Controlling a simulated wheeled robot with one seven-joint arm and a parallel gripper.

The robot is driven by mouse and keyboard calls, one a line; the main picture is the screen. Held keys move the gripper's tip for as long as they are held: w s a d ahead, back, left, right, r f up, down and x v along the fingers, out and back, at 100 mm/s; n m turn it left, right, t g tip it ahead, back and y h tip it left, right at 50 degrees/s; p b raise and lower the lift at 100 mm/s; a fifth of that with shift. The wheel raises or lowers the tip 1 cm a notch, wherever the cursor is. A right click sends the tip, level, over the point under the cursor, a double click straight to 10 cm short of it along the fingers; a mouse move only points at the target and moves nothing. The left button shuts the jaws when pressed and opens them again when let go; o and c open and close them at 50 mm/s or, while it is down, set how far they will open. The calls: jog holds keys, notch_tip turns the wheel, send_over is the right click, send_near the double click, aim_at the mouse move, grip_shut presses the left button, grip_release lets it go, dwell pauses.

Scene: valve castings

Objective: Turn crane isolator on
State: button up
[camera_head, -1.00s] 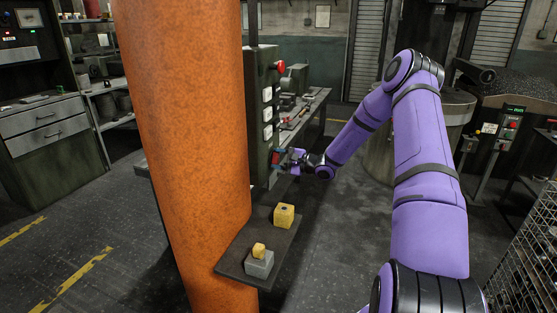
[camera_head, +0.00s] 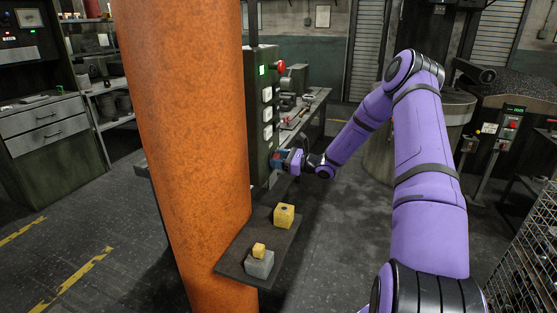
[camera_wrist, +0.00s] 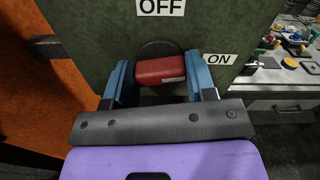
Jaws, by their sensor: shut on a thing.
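The crane isolator's red handle (camera_wrist: 160,70) sits on a dark round base on the green cabinet face (camera_wrist: 100,25). In the wrist view, the OFF label (camera_wrist: 161,7) is above the handle and the ON label (camera_wrist: 219,59) is to its right. The handle lies almost level there, pointing towards neither label clearly. My gripper (camera_head: 281,160) is at the lower front of the green cabinet (camera_head: 259,130). Its blue fingers stand on both sides of the handle and are shut on it. In the head view my gripper mostly hides the handle.
An orange column (camera_head: 185,150) stands left of the cabinet. A dark shelf (camera_head: 240,262) below my gripper holds a large yellow block (camera_head: 284,216) and a grey block (camera_head: 259,265) with a small yellow one. A workbench (camera_head: 310,105) lies behind.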

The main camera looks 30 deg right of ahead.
jog(key=shift+m, duration=1.1)
jog(key=o, duration=0.9)
jog(key=shift+o, duration=0.2)
jog(key=v, duration=1.1)
